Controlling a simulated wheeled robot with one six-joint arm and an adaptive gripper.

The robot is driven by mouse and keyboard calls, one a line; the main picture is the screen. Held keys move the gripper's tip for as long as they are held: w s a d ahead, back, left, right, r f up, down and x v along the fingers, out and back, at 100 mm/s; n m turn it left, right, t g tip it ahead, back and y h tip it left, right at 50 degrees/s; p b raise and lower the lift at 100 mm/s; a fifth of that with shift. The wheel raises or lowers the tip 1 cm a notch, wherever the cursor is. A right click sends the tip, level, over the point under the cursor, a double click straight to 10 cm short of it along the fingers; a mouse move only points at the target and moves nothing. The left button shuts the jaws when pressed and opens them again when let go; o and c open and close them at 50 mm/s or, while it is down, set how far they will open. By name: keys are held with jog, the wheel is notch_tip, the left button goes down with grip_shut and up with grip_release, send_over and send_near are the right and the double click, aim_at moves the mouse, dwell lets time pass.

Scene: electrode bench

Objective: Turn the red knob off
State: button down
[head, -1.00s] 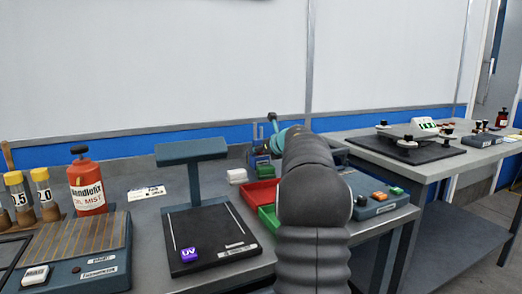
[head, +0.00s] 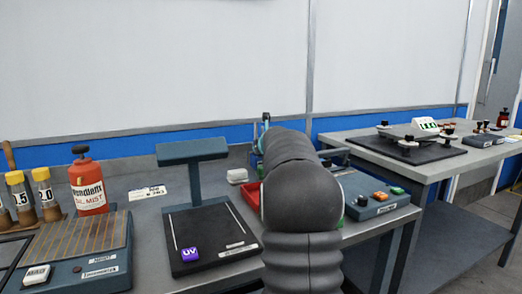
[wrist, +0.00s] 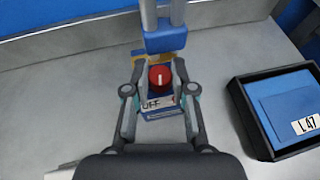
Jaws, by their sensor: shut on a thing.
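The red knob (wrist: 160,77) is in the middle of the wrist view, with a white line on its face running roughly up and down the picture. It sits on a small blue box with a white label (wrist: 152,105) reading "OFF" on its left part; the rest of the label is partly hidden. My gripper (wrist: 161,72) is shut on the red knob, one finger on each side of it. In the head view my arm hides the knob and the gripper.
A blue block (wrist: 166,37) on grey posts stands just behind the knob. A black-rimmed tray (wrist: 257,133) with a blue inside and an "L47" tag lies to the right. Left of the knob the bench (wrist: 65,95) is clear. A red bin (head: 229,199) shows beside my arm.

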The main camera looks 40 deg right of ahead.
jog(key=shift+f+m+h, duration=0.15)
jog(key=shift+m+h, duration=0.25)
jog(key=c, duration=1)
grip_release()
jog(key=shift+o, duration=0.2)
jog(key=v, duration=1.2)
jog(key=shift+w, duration=0.15)
jog(key=shift+a, duration=0.15)
